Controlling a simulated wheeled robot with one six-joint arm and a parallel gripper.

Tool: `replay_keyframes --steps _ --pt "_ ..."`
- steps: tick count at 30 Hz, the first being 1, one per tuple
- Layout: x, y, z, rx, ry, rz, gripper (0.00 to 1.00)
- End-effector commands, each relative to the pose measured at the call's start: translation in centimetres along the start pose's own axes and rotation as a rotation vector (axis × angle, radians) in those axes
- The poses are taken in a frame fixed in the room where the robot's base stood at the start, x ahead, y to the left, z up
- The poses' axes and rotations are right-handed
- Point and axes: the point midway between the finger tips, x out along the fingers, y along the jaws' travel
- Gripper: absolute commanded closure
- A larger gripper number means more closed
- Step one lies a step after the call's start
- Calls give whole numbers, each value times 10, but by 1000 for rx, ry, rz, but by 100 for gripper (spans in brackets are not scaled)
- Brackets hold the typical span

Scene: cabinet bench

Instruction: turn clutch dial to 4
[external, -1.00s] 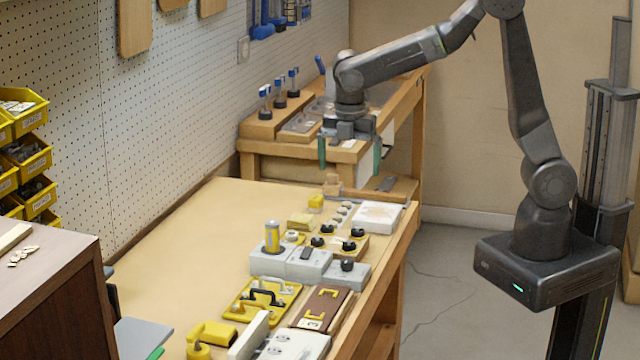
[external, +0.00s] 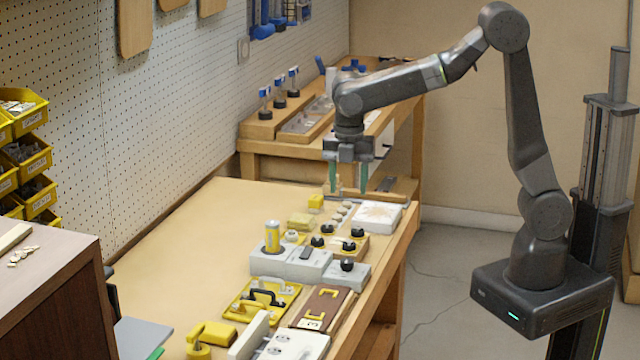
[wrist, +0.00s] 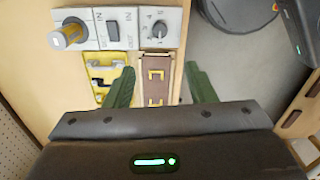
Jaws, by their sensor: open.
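The clutch dial (external: 347,265) is a black knob on a light grey block at the front edge of the bench. In the wrist view the dial (wrist: 158,29) is a dark knob on a pale panel with small numbers around it; I cannot tell which number it points to. My gripper (external: 348,180) is open and empty, above the far end of the bench, pointing down and well behind the dial. In the wrist view my gripper's green fingers (wrist: 159,86) are spread apart, with the dial beyond them near the top.
A block with a yellow cylinder (external: 272,237) and a switch block (external: 307,254) stand left of the dial. Several black knobs on a wooden block (external: 352,246) lie behind it. A brown panel with yellow handles (external: 322,308) is in front. The bench's left side is clear.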

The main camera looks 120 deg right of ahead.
Motion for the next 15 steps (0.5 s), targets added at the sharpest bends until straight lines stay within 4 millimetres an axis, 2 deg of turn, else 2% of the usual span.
replay_keyframes --steps 1,3,6,15 --pt "22 0 0 -15 0 1 50" --pt "32 0 0 -35 0 1 50" --pt "41 0 0 -58 0 1 50" --pt "52 0 0 -82 0 -2 50"
